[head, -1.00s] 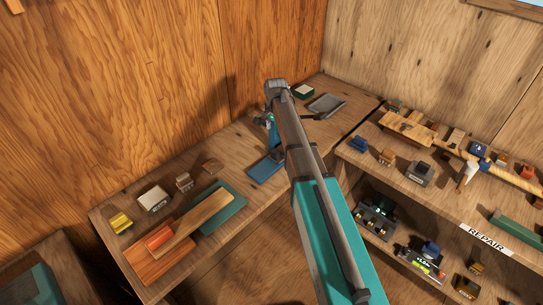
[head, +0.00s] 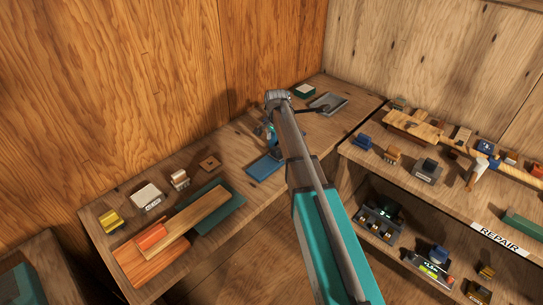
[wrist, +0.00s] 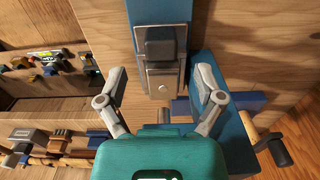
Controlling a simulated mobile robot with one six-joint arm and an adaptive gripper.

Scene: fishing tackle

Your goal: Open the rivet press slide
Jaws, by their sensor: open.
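The rivet press is blue. In the head view its blue base plate (head: 265,167) and part of its body show beside my arm, which hides the rest. In the wrist view a blue upright part (wrist: 163,12) carries a grey metal plate with a dark block (wrist: 160,42), which looks like the slide. My gripper (wrist: 160,75) is open and empty, its two fingers on either side of and below the grey plate. I cannot tell whether the right finger touches the blue part beside it. In the head view my gripper is mostly hidden behind my arm.
A wooden-handled bar (wrist: 266,143) sticks out at the right of the press in the wrist view. A grey tray (head: 330,103) lies behind the press. Boards (head: 180,230) and small blocks lie left on the bench. The REPAIR shelf (head: 470,205) with several small items stands right.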

